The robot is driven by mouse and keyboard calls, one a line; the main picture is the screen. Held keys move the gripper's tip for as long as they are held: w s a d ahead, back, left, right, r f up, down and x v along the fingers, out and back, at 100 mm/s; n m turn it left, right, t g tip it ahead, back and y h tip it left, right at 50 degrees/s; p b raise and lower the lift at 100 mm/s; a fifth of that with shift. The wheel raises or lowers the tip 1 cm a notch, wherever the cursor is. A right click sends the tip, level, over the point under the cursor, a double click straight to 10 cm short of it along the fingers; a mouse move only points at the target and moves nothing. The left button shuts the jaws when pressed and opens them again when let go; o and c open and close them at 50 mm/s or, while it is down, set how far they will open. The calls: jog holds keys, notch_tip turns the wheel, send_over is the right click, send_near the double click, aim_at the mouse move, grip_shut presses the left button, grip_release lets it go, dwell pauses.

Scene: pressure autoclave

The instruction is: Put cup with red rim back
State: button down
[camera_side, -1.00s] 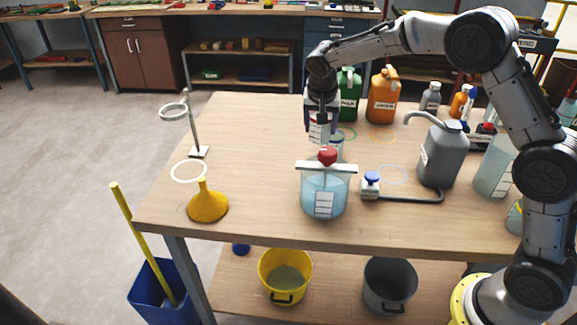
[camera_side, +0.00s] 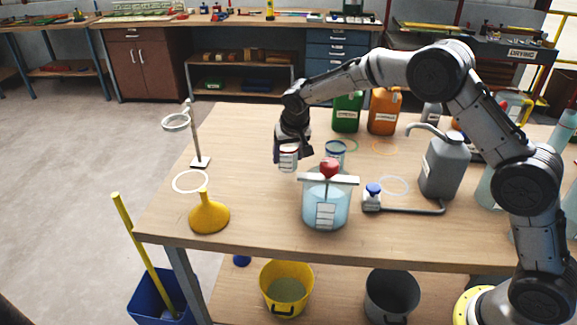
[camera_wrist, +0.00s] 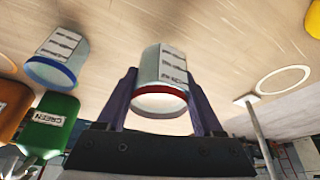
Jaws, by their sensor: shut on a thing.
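The cup with the red rim (camera_side: 289,158) is held in my gripper (camera_side: 291,155), which is shut on it, above the table left of the blue-rimmed cup. In the wrist view the red-rimmed cup (camera_wrist: 161,82) sits between the two dark fingers of my gripper (camera_wrist: 162,100), its labelled side showing. The blue-rimmed cup (camera_side: 335,150) stands on the table just behind the clear vessel with the red knob; it also shows in the wrist view (camera_wrist: 62,58). A white ring on the table (camera_side: 190,181) and a raised ring on a stand (camera_side: 176,122) are to the left.
The clear vessel (camera_side: 326,207) with blue liquid and a white crossbar stands near the front. A yellow funnel (camera_side: 208,214) is at front left. Green (camera_side: 347,113) and orange (camera_side: 384,112) canisters and a grey jug (camera_side: 444,165) stand behind and right. The left-centre table is clear.

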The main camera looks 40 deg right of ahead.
aim_at(289, 165)
jog(key=shift+f, duration=1.75)
jog(key=shift+f, duration=0.2)
jog(key=shift+c, duration=0.2)
grip_release()
jog(key=shift+r, duration=0.15)
